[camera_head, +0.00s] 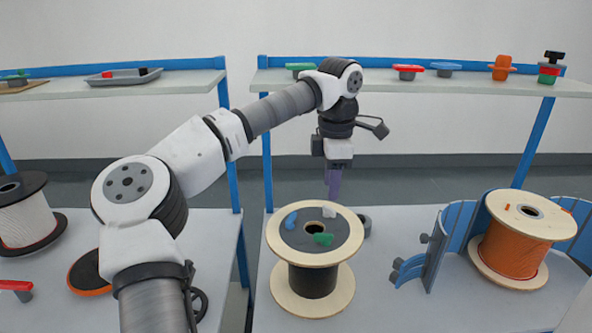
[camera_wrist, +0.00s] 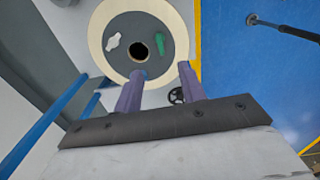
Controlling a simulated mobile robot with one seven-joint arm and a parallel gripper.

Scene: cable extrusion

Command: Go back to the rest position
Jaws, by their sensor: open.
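My gripper (camera_head: 334,195) points down behind and above a wooden spool of black cable (camera_head: 312,283). In the wrist view its two purple fingers stand apart with nothing between them, so my gripper (camera_wrist: 162,72) is open and empty. The spool's round top (camera_wrist: 97,38) shows beyond the fingertips. On that top lie a blue piece (camera_head: 290,220), a green piece (camera_head: 323,239) and a white piece (camera_head: 330,212). The fingers appear apart from the spool, though the gap is hard to judge.
An orange cable spool (camera_head: 513,250) stands at right beside blue curved panels (camera_head: 457,225). A dark-flanged spool (camera_head: 25,220) stands at far left. Shelves with small coloured parts (camera_head: 408,71) run along the back. Free room lies above the right table.

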